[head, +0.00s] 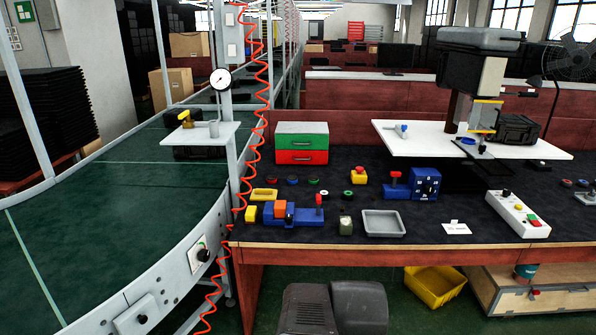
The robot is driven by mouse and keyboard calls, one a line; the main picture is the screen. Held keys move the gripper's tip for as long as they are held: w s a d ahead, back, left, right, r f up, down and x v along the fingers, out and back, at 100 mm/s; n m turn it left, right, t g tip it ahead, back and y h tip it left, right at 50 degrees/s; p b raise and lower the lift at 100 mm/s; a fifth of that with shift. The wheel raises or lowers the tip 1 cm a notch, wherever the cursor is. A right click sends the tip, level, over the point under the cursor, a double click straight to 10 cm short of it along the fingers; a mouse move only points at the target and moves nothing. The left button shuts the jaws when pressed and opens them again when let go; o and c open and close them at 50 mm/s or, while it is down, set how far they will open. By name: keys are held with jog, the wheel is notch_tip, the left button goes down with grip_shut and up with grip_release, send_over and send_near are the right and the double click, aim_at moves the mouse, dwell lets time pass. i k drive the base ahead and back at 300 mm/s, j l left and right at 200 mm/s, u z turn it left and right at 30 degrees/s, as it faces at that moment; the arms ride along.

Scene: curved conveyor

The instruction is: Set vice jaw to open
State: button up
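A small blue vice-like fixture (302,215) sits near the front left of the dark workbench. An orange block (280,209) stands at its middle, between or on its blue parts. A red-knobbed lever (319,200) stands upright at its right end. A yellow block (251,213) is at its left end. From this distance I cannot tell how wide the jaw gap is. My gripper is not in view. Grey rounded parts at the bottom centre appear to be mine, well in front of the bench.
A grey tray (384,223) lies right of the fixture, with a small gauge-like object (346,226) between them. A blue box (426,184) and another red-knobbed lever (396,178) stand behind. A green-and-red drawer box (302,143) is further back. The curved conveyor (110,232) runs along the left.

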aim_at(289, 218)
jog(key=u, duration=0.2)
jog(key=i+u, duration=0.35)
jog(key=i, duration=0.7)
